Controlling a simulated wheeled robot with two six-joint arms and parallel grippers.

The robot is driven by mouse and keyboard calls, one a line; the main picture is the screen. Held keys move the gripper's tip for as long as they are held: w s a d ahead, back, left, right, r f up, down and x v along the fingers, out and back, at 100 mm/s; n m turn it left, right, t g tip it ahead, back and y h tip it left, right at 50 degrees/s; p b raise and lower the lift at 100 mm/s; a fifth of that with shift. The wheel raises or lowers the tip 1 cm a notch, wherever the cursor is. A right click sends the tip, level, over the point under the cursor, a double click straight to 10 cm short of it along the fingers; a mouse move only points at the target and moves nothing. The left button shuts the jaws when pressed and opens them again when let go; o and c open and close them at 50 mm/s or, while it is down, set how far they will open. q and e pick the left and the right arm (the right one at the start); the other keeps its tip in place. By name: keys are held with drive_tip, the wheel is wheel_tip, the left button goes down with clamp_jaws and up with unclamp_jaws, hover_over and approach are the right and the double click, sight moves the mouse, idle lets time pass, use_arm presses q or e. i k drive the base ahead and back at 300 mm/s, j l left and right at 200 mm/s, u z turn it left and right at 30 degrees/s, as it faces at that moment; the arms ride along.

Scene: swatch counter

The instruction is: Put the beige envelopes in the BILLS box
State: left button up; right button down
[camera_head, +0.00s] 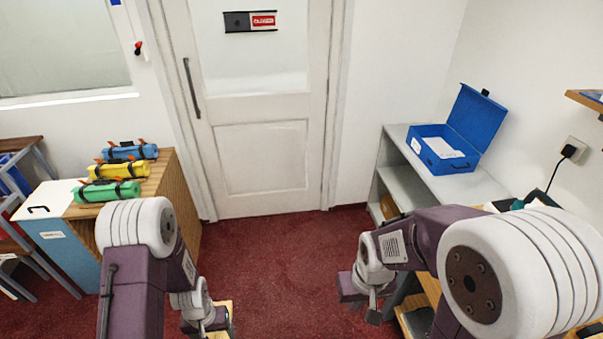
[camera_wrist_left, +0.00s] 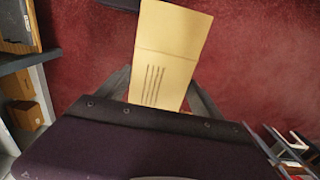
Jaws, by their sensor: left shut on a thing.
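My left gripper (camera_head: 205,322) is low in the head view and shut on a beige envelope (camera_wrist_left: 175,40). The envelope extends up from between the fingers in the left wrist view, with several dark written lines near the gripper. Its edge also shows at the bottom of the head view. My right gripper (camera_head: 362,297) is open and empty over the carpet. An open blue box (camera_head: 430,160) stands on the grey counter at right, its lid raised and white paper inside. Its front label is too small to read.
The grey counter (camera_head: 400,150) stands against the right wall. A wooden cabinet (camera_head: 160,190) at left bears blue, yellow and green rolls. Cardboard boxes (camera_wrist_left: 22,115) show on a shelf at left in the wrist view. Red carpet (camera_head: 280,255) is clear before the closed door (camera_head: 262,165).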

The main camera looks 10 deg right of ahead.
sight(432, 145)
drive_tip(key=i+z, duration=0.1)
drive_tip(key=i, duration=0.5)
drive_tip(key=i+j+z, duration=0.1)
drive_tip(key=i, duration=0.5)
drive_tip(key=i+j+z, duration=0.1)
drive_tip(key=i, duration=0.5)
drive_tip(key=i+j+z, duration=0.1)
drive_tip(key=i, duration=0.5)
drive_tip(key=i+z, duration=0.5)
drive_tip(key=i+j+z, duration=0.2)
drive_tip(key=i+z, duration=0.15)
drive_tip(key=z, duration=0.15)
drive_tip(key=i+j+z, duration=0.2)
drive_tip(key=z, duration=0.3)
drive_tip(key=i+j+z, duration=0.2)
drive_tip(key=z, duration=0.3)
drive_tip(key=i+j+z, duration=0.1)
drive_tip(key=j+z, duration=0.6)
drive_tip(key=z, duration=0.3)
drive_tip(key=i+j, duration=0.05)
